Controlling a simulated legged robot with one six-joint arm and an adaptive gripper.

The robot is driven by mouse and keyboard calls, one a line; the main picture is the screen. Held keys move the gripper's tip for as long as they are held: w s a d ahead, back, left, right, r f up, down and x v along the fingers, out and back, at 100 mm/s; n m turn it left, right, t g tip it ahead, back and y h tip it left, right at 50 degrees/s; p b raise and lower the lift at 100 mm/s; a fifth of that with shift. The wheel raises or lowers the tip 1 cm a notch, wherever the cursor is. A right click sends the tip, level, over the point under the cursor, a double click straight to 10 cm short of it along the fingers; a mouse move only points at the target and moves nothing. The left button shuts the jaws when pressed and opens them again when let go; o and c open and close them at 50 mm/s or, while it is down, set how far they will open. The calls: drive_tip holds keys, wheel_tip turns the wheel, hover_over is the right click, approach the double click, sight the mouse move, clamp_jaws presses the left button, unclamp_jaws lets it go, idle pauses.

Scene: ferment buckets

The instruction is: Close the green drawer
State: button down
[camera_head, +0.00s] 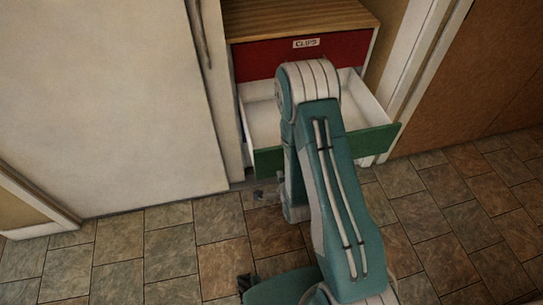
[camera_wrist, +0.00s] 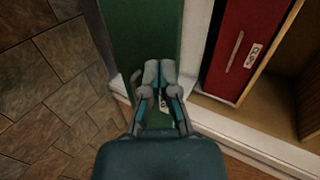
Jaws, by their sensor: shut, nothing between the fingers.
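The green drawer (camera_head: 372,140) is pulled out of the cabinet, and its white inside shows empty where my arm does not cover it. Its green front also fills the upper middle of the wrist view (camera_wrist: 145,32), with a curved handle and a pale label partly hidden by my fingers. My gripper (camera_wrist: 159,72) is shut and empty, its fingertips over the green front.
A red drawer (camera_head: 285,58) labelled CLIPS is shut above the green one; it also shows in the wrist view (camera_wrist: 238,60). White door frames (camera_head: 425,70) and a white panel (camera_head: 110,110) flank the cabinet. The tiled floor (camera_head: 440,200) in front is clear.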

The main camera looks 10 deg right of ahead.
approach(270, 153)
wheel_tip(270, 153, down, 4)
drive_tip(key=w, duration=0.5)
drive_tip(key=shift+w, duration=0.65)
